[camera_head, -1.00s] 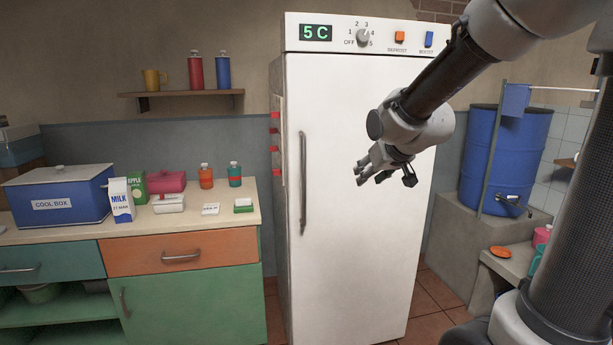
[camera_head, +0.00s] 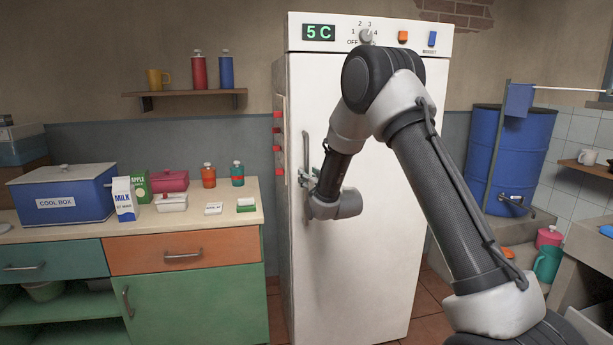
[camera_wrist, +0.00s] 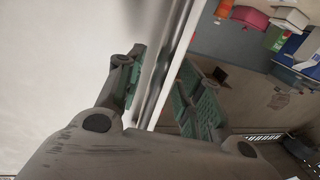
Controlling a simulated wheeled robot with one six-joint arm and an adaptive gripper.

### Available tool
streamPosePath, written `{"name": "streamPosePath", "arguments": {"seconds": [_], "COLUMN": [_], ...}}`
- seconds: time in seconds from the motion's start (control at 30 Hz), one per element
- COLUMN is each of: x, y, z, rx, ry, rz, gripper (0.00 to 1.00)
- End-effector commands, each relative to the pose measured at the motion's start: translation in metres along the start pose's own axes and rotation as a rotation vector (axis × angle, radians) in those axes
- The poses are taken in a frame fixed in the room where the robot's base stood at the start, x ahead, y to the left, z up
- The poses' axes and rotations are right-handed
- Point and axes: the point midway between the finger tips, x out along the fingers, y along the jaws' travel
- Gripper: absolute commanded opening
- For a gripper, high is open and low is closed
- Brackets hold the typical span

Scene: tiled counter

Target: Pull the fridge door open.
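The tall white fridge (camera_head: 400,250) stands in the middle of the head view, its door shut. Its long vertical grey handle (camera_head: 304,228) is on the door's left side. My gripper (camera_head: 313,176) is at the handle's middle, partly hidden by my wrist. In the wrist view, the two green-padded fingers of my gripper (camera_wrist: 168,88) are apart, with the grey handle (camera_wrist: 152,85) running between them. I see a gap beside the bar, so the fingers do not look closed on it. The pale door edge (camera_wrist: 178,60) lies just beyond.
A counter (camera_head: 190,233) with a blue cool box (camera_head: 62,198), milk carton (camera_head: 124,200) and other containers stands left of the fridge. A blue barrel (camera_head: 510,150) and a sink area are at the right. Tiled floor shows beside the fridge.

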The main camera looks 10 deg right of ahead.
Motion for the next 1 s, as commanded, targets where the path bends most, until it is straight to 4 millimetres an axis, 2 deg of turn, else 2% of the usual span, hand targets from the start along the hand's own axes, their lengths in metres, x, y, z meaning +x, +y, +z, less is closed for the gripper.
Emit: {"name": "streamPosePath", "arguments": {"seconds": [0.1,0.2,0.5,0.7,1.0], "x": [0.016,0.024,0.027,0.027,0.025], "y": [0.0,0.0,0.0,0.0,0.001], "z": [0.0,0.0,0.0,0.0,0.0], "rx": [0.0,0.0,0.0,0.0,0.0], "ry": [0.0,0.0,-0.001,-0.001,-0.001], "rz": [0.0,0.0,0.0,0.0,-0.001], "gripper": [0.37,0.37,0.37,0.01,0.0]}}
